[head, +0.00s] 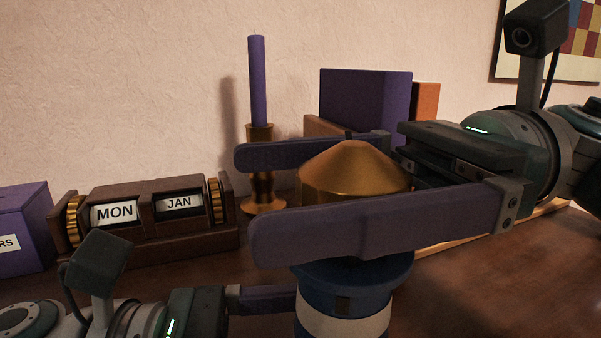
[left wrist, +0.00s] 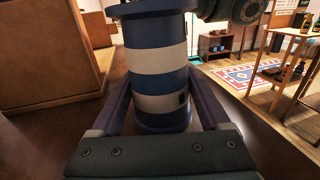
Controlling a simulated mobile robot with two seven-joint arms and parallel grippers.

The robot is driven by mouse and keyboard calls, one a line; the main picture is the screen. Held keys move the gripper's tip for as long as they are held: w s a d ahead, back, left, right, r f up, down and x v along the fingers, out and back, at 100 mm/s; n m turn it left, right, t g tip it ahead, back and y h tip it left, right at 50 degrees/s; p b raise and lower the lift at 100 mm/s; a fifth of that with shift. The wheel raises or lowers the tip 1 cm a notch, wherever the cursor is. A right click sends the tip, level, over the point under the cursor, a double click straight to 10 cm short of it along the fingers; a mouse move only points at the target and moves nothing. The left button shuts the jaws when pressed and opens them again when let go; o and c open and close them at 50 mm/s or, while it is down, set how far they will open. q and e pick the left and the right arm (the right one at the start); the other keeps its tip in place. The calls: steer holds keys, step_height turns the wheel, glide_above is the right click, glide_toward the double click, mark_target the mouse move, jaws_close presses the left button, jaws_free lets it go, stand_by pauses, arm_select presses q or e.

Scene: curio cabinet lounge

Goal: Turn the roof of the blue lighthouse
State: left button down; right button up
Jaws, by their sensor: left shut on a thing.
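The blue lighthouse (head: 345,325) stands upright at the lower middle of the head view, with blue and white bands and a golden conical roof (head: 352,172). My left gripper (head: 290,298) comes in from the left and is shut on the tower. The left wrist view shows its two fingers on either side of the striped tower (left wrist: 158,75). My right gripper (head: 310,185) is open around the roof, one finger behind it and one in front. The near finger hides the roof's lower part; I cannot tell whether the fingers touch it.
A wooden calendar block (head: 150,220) reading MON and JAN stands at the left, beside a purple box (head: 20,228). A purple candle (head: 258,85) in a brass holder and a purple block (head: 365,100) stand behind the lighthouse, near the wall.

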steer(key=c, duration=1.3)
steer(key=shift+w+f+m+t, duration=0.1)
steer(key=shift+w+m+t, duration=0.05)
steer(key=shift+m+t, duration=0.3)
steer(key=t, duration=0.1)
steer(key=m+t, duration=0.1)
steer(key=t, duration=0.1)
steer(key=m+t, duration=0.1)
steer(key=shift+w+m+t, duration=0.25)
steer(key=shift+w+d+m+t+h, duration=0.1)
steer(key=shift+w+m+t+h, duration=0.15)
steer(key=shift+m+t, duration=0.7)
steer(key=shift+w+d+m+t+h, duration=0.25)
steer(key=shift+m+t, duration=0.35)
steer(key=shift+t, duration=0.65)
steer(key=shift+w+a+m+t+h, duration=0.15)
steer(key=shift+m+t+h, duration=0.15)
steer(key=shift+m+t, duration=0.65)
steer(key=shift+t, duration=0.25)
steer(key=o, duration=1.3)
steer(key=shift+s, duration=0.1)
